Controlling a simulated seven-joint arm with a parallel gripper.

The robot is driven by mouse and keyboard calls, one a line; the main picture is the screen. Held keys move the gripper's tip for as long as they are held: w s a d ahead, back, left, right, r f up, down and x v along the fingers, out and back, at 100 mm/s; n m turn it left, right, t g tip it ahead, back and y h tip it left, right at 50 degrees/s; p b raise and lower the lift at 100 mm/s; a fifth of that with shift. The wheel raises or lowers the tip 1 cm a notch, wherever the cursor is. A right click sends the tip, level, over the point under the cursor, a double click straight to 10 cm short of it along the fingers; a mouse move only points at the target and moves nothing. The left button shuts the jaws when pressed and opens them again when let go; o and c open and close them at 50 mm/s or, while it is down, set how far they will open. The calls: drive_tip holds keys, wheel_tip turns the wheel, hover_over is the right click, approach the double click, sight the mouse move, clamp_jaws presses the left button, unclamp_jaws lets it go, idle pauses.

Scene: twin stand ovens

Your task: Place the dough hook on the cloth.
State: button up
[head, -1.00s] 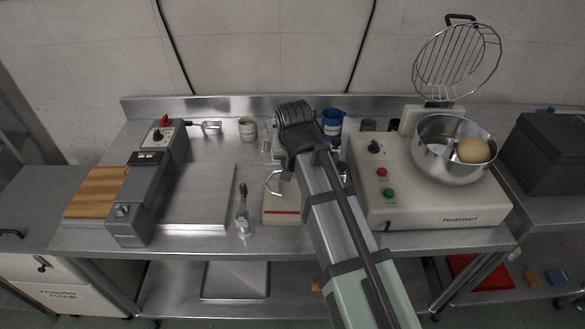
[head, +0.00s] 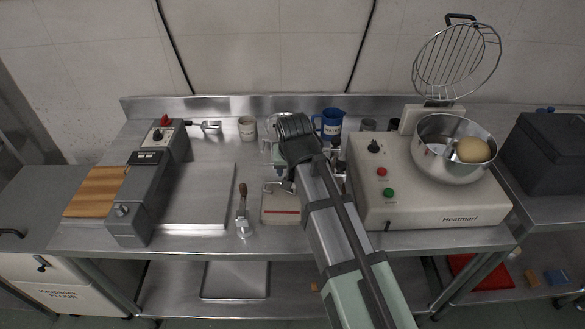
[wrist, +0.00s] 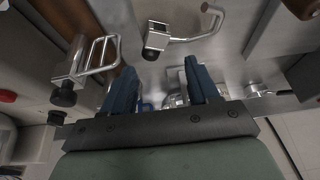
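The cloth (head: 281,204), pale with a red stripe, lies flat on the steel counter near its front edge. My gripper (head: 281,174) is low over the cloth's back edge, partly hidden by my own wrist in the head view. In the wrist view its two blue fingers (wrist: 160,78) stand apart, with nothing visibly clamped between them. A curved metal rod with a dark-ended hub, which looks like the dough hook (wrist: 186,38), shows just beyond the fingertips. In the head view a metal piece (head: 283,186) shows at the cloth's back edge; whether it touches the cloth is unclear.
A wooden-handled tool (head: 242,208) stands left of the cloth. The mixer-like machine (head: 430,195) with a steel bowl (head: 445,172) is close on the right. The sheeter (head: 150,185) is left.

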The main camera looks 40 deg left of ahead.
drive_tip(key=shift+r, duration=0.1)
drive_tip(key=v, duration=1.2)
